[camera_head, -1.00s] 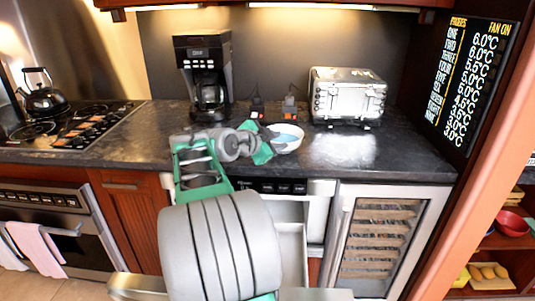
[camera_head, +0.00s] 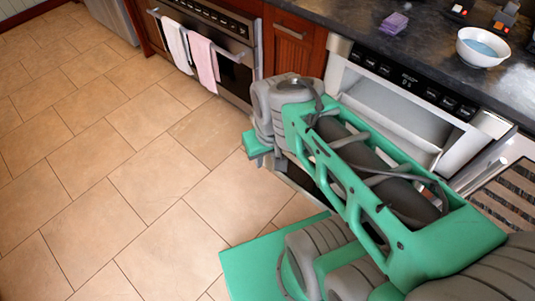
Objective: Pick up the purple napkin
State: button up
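The purple napkin (camera_head: 394,24) is a small folded-looking purple piece lying on the dark countertop (camera_head: 350,12), left of the white bowl. My arm reaches from the lower right toward the upper middle of the head view. The green part at its far end, which looks like my gripper (camera_head: 262,147), hangs over the floor in front of the cabinets, well below and left of the napkin and apart from it. Its fingers are too small and partly hidden behind the arm to tell open from shut. I see nothing held there.
A white bowl (camera_head: 482,47) with blue contents stands on the counter. The microwave drawer (camera_head: 391,117) is pulled open below the counter, beside my arm. The oven (camera_head: 228,50) carries white and pink towels. The tiled floor (camera_head: 120,170) at left is clear.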

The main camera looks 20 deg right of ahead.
aim_at(392, 25)
jog(key=k, duration=1)
jog(key=u, duration=0.85)
jog(key=i, duration=0.65)
jog(key=z, duration=1.95)
